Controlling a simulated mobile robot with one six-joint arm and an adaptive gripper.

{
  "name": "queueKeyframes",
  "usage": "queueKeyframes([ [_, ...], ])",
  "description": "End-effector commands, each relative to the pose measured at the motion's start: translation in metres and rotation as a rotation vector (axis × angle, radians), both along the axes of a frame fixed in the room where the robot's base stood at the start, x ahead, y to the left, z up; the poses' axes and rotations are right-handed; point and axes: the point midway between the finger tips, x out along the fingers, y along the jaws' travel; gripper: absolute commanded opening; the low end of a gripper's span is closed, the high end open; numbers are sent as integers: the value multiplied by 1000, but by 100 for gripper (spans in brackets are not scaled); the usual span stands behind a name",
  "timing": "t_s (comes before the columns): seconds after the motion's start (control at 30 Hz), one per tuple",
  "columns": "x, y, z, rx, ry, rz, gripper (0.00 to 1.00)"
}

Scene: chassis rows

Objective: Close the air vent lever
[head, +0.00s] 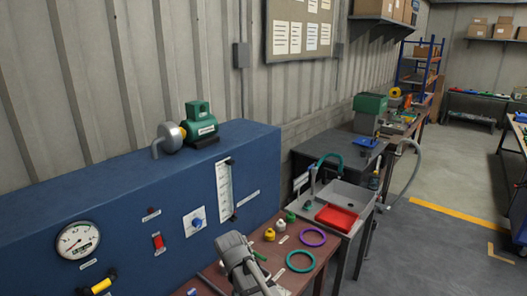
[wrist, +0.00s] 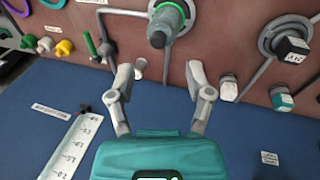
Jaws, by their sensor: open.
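My gripper (wrist: 160,72) is open and empty in the wrist view, its two grey fingers apart over the line where the blue panel (wrist: 45,145) meets the brown bench top (wrist: 205,22). A slim green-gripped handle (wrist: 89,43) stands just beyond the left fingertip. I cannot read the labels, so I cannot tell which part is the air vent lever. In the head view my gripper (head: 238,258) is over the bench, hiding part of it.
A black-topped fitting (wrist: 290,46) and a teal knob (wrist: 281,98) stand at right in the wrist view. Green (wrist: 28,42) and yellow (wrist: 65,48) knobs are at left. In the head view, a gauge (head: 78,240) is on the panel and a sink (head: 350,195) stands beyond the bench.

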Motion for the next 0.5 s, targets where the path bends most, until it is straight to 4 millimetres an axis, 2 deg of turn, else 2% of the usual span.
queueKeyframes([
  [0.03, -4, -19, -5, 12, 9, -53, 67],
  [0.1, -7, -39, -8, 28, 24, -123, 67],
  [0.5, -40, -147, -27, 122, 96, -531, 67],
])
